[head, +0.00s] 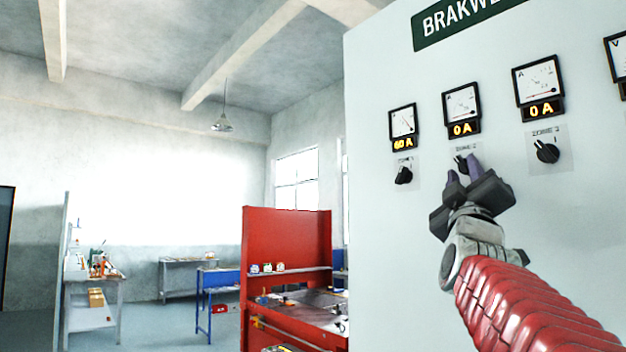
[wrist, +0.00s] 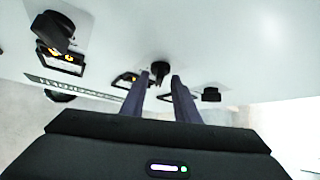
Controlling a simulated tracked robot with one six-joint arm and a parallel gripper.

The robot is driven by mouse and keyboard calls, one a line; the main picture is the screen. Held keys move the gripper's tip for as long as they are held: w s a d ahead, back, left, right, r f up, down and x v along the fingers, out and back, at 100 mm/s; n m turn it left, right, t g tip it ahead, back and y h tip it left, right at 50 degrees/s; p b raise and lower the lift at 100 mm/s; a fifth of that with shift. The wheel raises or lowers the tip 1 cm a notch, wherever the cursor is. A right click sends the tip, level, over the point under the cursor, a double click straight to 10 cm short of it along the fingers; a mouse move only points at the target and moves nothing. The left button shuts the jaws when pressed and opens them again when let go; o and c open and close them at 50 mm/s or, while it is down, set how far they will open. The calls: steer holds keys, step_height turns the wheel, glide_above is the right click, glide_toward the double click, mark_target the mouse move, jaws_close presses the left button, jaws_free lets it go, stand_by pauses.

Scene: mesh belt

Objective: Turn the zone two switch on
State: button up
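The zone two switch (head: 460,160) is a black rotary knob on the pale panel, under the middle of three ammeters, whose display (head: 462,129) reads 0 A. My gripper (head: 462,166) is at this knob, its two dark fingers apart and partly covering it. In the wrist view the knob (wrist: 160,67) shows between the open fingertips (wrist: 160,76), with visible gaps at its sides. I cannot tell whether the fingers reach around it or stop just short. The knob's pointer direction is not clear.
A zone knob (head: 404,175) under a 60 A meter is at left. Another knob (head: 547,151) under a 0 A meter is at right. Both are close to my gripper. A red workbench (head: 287,235) stands beyond the panel's left edge.

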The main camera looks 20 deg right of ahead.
jaws_close()
stand_by(0.3)
